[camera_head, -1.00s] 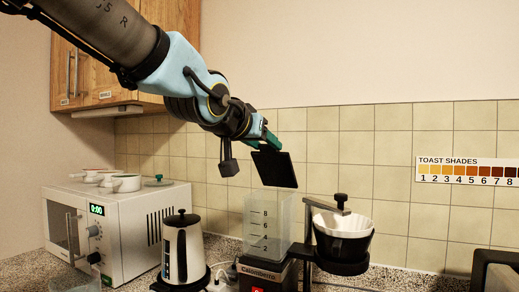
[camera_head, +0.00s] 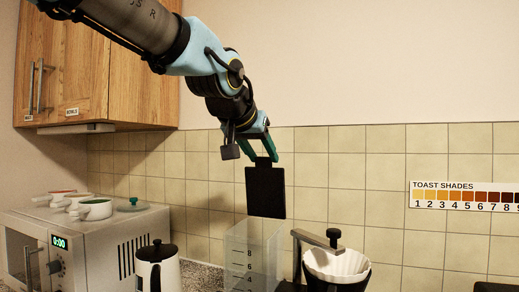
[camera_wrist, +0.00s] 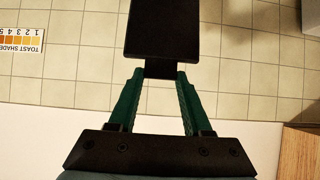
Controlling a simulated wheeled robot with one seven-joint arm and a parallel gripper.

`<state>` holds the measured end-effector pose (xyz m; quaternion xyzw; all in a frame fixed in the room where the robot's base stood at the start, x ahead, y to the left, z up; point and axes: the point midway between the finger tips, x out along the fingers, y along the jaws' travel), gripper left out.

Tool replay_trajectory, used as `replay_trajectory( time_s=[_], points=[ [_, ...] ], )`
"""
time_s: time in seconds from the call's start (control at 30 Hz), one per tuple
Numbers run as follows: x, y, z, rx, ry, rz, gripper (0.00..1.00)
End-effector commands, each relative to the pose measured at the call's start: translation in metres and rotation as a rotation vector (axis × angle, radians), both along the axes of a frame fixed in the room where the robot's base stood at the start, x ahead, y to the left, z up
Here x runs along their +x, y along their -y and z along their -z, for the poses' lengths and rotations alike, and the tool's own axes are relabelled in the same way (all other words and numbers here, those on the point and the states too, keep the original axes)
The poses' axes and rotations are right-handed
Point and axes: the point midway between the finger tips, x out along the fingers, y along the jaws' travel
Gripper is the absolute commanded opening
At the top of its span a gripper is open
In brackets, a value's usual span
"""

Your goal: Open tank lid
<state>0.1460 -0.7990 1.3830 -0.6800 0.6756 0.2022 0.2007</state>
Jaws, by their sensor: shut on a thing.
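The tank lid is a flat black plate (camera_head: 265,192), standing about upright above the clear tank (camera_head: 240,258) of the coffee maker. Its lower edge is near the tank's rim; I cannot tell whether it touches. The tank top looks uncovered, and its scale marks show on the front. My gripper (camera_head: 264,157) is above the lid with its green fingers shut on the tab at the lid's top edge. In the wrist view the lid (camera_wrist: 163,30) extends away from my gripper (camera_wrist: 161,72), with the narrow tab between the fingertips.
A white filter cone (camera_head: 337,266) under a black-knobbed arm (camera_head: 318,240) stands right of the tank. A kettle (camera_head: 158,268) is to the left. A microwave (camera_head: 85,248) with pots (camera_head: 92,209) on top is further left. A wooden cupboard (camera_head: 100,65) hangs upper left.

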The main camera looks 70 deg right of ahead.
Motion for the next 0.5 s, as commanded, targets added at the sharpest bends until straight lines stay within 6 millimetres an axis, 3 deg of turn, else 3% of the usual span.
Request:
replay_trajectory(
  time_s=[0.03, 0.5],
  points=[
    [0.001, 0.0022, -0.0096, 0.004, 0.001, -0.001, 0.0],
    [0.0007, 0.0044, -0.0084, 0.062, -0.001, -0.001, 0.0]
  ],
)
